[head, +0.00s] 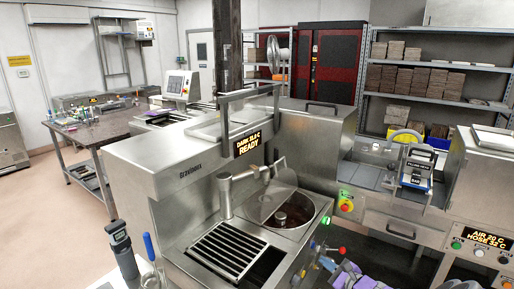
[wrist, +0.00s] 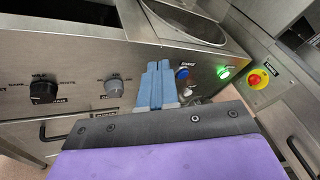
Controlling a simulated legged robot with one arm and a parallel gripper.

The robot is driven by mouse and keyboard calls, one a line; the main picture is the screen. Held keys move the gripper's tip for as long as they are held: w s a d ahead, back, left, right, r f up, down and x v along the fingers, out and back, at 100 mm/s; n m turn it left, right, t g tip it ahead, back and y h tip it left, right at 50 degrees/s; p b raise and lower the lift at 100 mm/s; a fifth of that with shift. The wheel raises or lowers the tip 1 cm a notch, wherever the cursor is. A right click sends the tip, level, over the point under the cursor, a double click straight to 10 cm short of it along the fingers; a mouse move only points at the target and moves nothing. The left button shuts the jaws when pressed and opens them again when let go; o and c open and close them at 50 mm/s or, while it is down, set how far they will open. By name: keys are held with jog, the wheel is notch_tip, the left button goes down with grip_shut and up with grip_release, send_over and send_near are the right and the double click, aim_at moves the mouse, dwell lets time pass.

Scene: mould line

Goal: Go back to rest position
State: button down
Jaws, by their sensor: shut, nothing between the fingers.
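My gripper (wrist: 157,72) shows in the wrist view with its two blue fingers side by side and closed, with nothing held. The fingers point at the steel front panel (wrist: 75,85) of the tempering machine, and whether they touch it I cannot tell. Purple and dark parts of my arm show at the bottom right of the head view. The machine (head: 165,170) there has a round bowl (head: 290,212), a spout (head: 226,195), a grille (head: 228,250) and a display (head: 247,144) reading "READY".
Near the fingers are a black knob (wrist: 43,92), a grey knob (wrist: 114,87), a blue button (wrist: 182,74), a lit green button (wrist: 223,72) and a red-and-yellow emergency stop (wrist: 257,79). A work table (head: 95,130) stands left. Open floor (head: 40,215) lies at far left.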

jog(key=s+a+r+n+g+y, duration=0.2)
jog(key=s+a+r+n+y, duration=0.15)
jog(key=a+r, duration=0.4)
jog(key=s+a+r+n+g+y, duration=0.3)
jog(key=a+r+n, duration=0.25)
jog(key=a, duration=0.35)
jog(key=s+a+r+n+g, duration=0.3)
jog(key=s+a+n, duration=0.15)
jog(key=s, duration=0.25)
jog(key=s+a+r+n+g, duration=0.25)
jog(key=s+a+g, duration=0.2)
jog(key=s, duration=0.25)
jog(key=s+d+f+n+g+h, duration=0.15)
jog(key=s+n+g+h, duration=0.4)
jog(key=s, duration=1.15)
jog(key=s+d+f+n+t+h, duration=0.1)
jog(key=s+d+t+h, duration=0.1)
jog(key=s+d+h, duration=0.7)
jog(key=s+d, duration=0.2)
jog(key=d, duration=0.3)
jog(key=shift+s+f+n, duration=0.35)
jog(key=shift+f, duration=0.05)
